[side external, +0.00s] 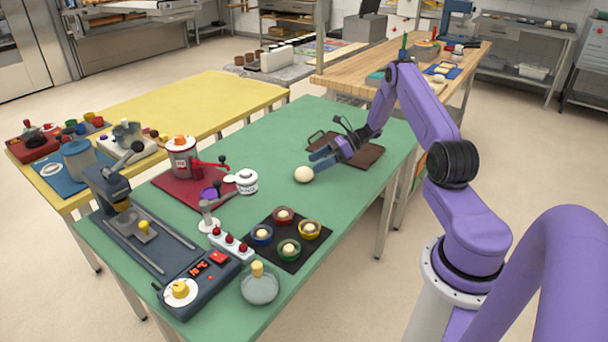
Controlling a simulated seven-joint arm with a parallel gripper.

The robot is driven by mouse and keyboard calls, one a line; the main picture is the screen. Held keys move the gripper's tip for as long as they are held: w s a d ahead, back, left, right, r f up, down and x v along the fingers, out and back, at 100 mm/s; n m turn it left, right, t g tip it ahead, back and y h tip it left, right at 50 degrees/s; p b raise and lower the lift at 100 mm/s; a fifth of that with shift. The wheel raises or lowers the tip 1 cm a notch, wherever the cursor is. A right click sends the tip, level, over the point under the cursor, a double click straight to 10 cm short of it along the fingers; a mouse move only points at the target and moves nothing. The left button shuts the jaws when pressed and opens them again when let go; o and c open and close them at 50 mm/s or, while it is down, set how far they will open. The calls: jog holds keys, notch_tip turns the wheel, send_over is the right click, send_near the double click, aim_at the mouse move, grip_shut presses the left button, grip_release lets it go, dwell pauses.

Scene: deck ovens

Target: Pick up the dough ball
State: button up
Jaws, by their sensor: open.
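A cream dough ball (303,174) sits on the green table, right of the table's middle. My gripper (322,158) has blue fingers and hangs low over the table, just up and right of the ball in the side view. Its fingers are open and point toward the ball. Nothing shows between them. I cannot tell the exact gap between fingertips and ball.
A dark brown board (366,156) with a handle lies beneath and behind my gripper. A black mat (277,259) holds several coloured bowls with small pale balls. The green table (345,205) is clear in front of the ball.

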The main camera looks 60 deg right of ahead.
aim_at(307, 167)
jog(key=shift+x, duration=2.1)
jog(key=shift+s+a+r, duration=0.1)
jog(key=shift+a, duration=0.05)
jog(key=c, duration=1.1)
jog(key=shift+r, duration=0.15)
